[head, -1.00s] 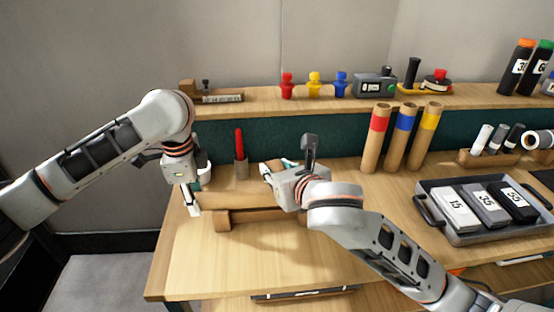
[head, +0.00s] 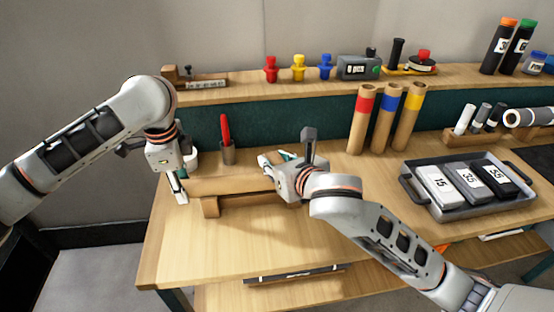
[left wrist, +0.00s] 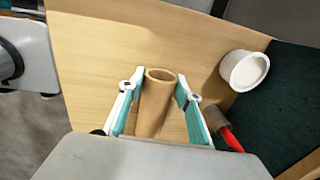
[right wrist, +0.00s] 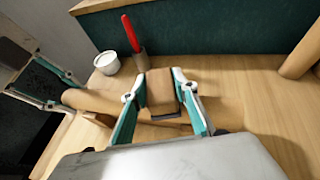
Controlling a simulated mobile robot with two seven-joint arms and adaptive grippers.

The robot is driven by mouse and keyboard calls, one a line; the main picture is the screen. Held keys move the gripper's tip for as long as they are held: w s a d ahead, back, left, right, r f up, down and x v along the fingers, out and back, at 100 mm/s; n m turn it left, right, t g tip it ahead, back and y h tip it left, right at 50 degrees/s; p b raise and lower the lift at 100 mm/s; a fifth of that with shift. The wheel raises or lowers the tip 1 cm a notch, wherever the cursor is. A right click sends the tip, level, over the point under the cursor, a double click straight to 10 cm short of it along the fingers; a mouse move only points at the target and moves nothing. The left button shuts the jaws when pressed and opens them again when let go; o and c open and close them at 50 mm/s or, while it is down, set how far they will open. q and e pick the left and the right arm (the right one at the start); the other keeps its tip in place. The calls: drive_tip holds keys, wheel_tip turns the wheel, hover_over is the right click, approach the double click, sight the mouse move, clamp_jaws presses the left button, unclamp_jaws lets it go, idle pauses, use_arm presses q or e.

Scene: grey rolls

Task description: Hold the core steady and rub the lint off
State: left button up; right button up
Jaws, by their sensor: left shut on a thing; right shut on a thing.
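The core, a brown cardboard tube (head: 225,184), lies sideways near the desk's left edge on a low wooden stand (head: 240,203). My left gripper (head: 179,190) is shut on its left end; the left wrist view shows the fingers on either side of the tube (left wrist: 154,105). My right gripper (head: 268,166) is shut on a brown block with a dark lower edge (right wrist: 160,90). No lint can be made out.
Behind the core stand a white cup (head: 190,159) and a red-handled tool in a holder (head: 227,145). Upright tubes with coloured bands (head: 383,120) and a grey tray (head: 410,187) are to the right.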

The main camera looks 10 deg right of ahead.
sight(263, 173)
drive_tip(key=shift+a, duration=1.55)
wheel_tip(263, 173, up, 8)
drive_tip(key=shift+d, duration=0.15)
use_arm(q)
drive_tip(key=o, duration=1.2)
drive_tip(key=shift+o, duration=0.2)
